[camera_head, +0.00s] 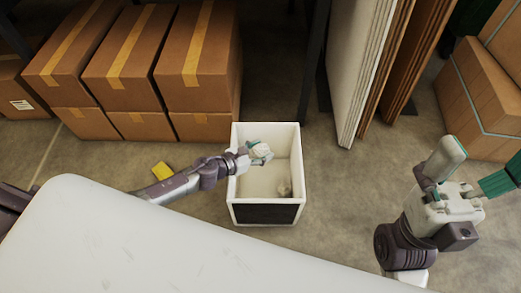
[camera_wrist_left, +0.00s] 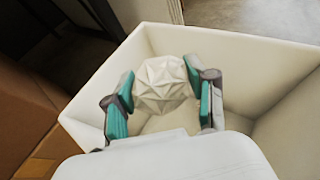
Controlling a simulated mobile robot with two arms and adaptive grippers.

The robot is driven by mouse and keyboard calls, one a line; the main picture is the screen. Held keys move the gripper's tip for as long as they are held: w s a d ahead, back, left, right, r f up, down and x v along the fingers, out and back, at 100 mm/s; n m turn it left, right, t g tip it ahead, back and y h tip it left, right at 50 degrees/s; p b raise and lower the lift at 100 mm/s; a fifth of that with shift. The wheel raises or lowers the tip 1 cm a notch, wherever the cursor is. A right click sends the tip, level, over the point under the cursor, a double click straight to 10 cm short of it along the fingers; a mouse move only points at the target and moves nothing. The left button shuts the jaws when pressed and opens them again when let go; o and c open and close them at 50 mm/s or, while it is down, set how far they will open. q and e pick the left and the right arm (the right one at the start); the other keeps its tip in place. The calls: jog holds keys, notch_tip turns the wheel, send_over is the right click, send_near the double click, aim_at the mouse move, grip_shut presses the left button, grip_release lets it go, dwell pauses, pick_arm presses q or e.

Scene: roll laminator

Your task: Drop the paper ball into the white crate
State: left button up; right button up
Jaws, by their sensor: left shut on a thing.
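The paper ball (camera_head: 261,149) is pale and faceted. My left gripper (camera_head: 259,154) is shut on it and holds it over the opening of the white crate (camera_head: 293,137). In the left wrist view the paper ball (camera_wrist_left: 162,84) sits between the teal finger pads of my left gripper (camera_wrist_left: 163,87), with the crate's white walls (camera_wrist_left: 225,50) around and below it.
Stacked brown cartons (camera_head: 130,60) stand behind and left of the crate. Upright panels (camera_head: 360,70) lean behind it to the right. A white surface (camera_head: 150,240) fills the front. Bare floor (camera_head: 345,185) lies right of the crate.

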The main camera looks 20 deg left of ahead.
pick_arm(q)
jog(key=shift+f+b, duration=0.5)
jog(key=shift+f, duration=0.45)
jog(key=o, duration=1)
jog(key=shift+c, duration=0.2)
jog(key=shift+s, duration=0.1)
jog(key=v, duration=1.2)
